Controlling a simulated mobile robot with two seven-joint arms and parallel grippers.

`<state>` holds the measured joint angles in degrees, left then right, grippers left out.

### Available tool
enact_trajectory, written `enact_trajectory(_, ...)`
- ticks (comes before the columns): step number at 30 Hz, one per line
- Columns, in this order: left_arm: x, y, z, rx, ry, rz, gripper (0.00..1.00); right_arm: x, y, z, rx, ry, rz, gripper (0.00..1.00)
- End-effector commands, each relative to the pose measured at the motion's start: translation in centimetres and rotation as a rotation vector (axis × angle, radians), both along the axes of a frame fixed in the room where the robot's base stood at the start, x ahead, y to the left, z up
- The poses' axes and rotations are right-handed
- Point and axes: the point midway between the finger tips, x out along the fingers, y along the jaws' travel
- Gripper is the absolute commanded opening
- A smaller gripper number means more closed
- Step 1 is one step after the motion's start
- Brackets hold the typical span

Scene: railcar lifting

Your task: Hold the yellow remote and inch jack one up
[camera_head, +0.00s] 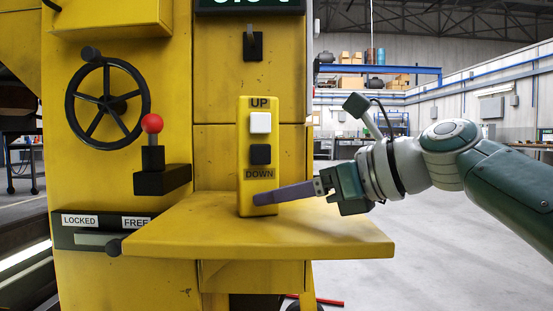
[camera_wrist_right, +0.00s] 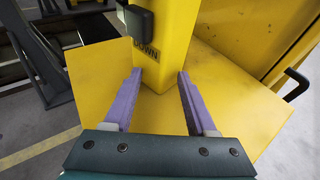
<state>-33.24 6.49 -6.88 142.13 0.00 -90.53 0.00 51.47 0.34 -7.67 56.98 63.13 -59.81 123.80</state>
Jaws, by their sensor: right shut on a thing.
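The yellow remote (camera_head: 259,188) stands upright on the yellow shelf (camera_head: 340,233) of the jack. Its front has a white UP button (camera_head: 261,122) above and a black DOWN button (camera_head: 261,154) below. My right gripper (camera_head: 262,195) reaches in from the right with its purple fingers at the remote's lower part, below the DOWN label. In the right wrist view the fingers lie on both sides of the remote (camera_wrist_right: 166,45), and the gripper is shut on it. My left gripper is not in view.
The yellow jack body carries a black handwheel (camera_head: 107,103), a red-knobbed lever (camera_head: 152,124) and a LOCKED/FREE lever (camera_head: 95,239) left of the remote. A display, partly cut off, sits at the top. Open grey floor lies to the right.

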Motion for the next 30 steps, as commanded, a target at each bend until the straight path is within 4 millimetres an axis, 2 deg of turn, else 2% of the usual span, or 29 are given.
enact_trajectory(2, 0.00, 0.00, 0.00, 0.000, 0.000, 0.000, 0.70, 0.00, 0.00, 0.01, 0.001, -0.001, 0.000, 0.38)
enact_trajectory(12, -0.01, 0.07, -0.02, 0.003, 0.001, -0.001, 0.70, 0.00, 0.00, 0.02, 0.001, -0.001, 0.000, 0.00)
enact_trajectory(25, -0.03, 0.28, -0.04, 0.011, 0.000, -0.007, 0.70, 0.01, 0.01, 0.03, 0.001, -0.001, 0.000, 0.00)
enact_trajectory(30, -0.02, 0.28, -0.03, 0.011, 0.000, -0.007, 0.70, 0.00, 0.00, 0.03, 0.001, -0.001, 0.000, 0.18)
